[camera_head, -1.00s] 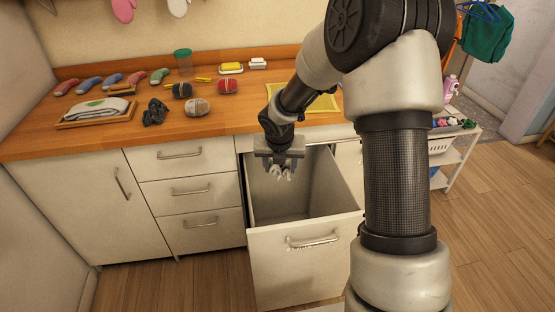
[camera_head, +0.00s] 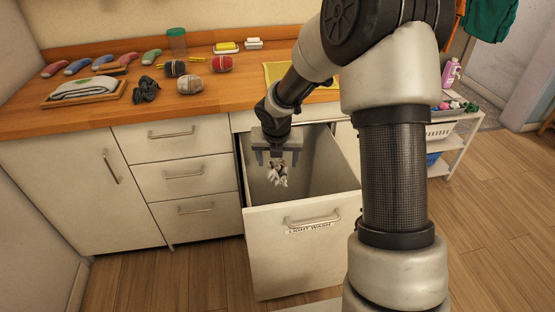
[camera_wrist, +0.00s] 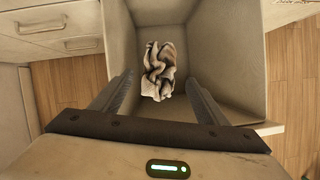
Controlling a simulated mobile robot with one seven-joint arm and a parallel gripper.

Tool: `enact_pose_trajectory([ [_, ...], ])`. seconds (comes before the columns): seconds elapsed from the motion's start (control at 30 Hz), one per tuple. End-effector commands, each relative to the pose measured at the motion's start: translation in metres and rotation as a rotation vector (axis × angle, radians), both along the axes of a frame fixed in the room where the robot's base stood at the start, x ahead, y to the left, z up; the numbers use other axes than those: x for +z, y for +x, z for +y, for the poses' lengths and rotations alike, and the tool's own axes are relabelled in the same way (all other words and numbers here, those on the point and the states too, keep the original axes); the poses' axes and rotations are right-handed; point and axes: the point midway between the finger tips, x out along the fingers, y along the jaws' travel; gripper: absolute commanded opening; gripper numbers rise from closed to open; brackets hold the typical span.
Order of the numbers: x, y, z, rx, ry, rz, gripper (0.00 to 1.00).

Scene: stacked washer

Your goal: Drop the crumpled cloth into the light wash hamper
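The light wash hamper (camera_head: 318,218) is a pulled-out, open-topped drawer with a label reading LIGHT WASH under its handle. My gripper (camera_head: 280,162) is over the hamper's opening, pointing down, with its fingers spread. The crumpled cloth (camera_head: 278,176), white with dark and brown patches, is just below the fingers, within the hamper's walls. In the wrist view the cloth (camera_wrist: 158,72) lies between and beyond the open fingertips (camera_wrist: 161,78), with a gap on both sides. I cannot tell whether it is in the air or on the hamper's floor.
The wooden counter (camera_head: 60,122) behind holds a folded towel on a tray (camera_head: 85,92), a dark crumpled cloth (camera_head: 145,89), rolled balls (camera_head: 190,84) and several socks. A white shelf cart (camera_head: 440,150) stands at the right. Wooden floor (camera_head: 490,230) is clear in front.

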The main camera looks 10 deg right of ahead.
Motion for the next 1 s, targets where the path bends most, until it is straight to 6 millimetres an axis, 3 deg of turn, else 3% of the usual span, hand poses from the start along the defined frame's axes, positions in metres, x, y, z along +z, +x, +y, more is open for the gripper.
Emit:
enact_pose_trajectory([
  [0.27,0.0,0.0,0.0,0.0,0.0,0.0,0.72],
  [0.43,0.013,-0.004,0.001,0.0,0.0,-0.002,0.72],
  [1.0,0.133,-0.052,0.011,-0.001,0.0,-0.002,0.72],
])
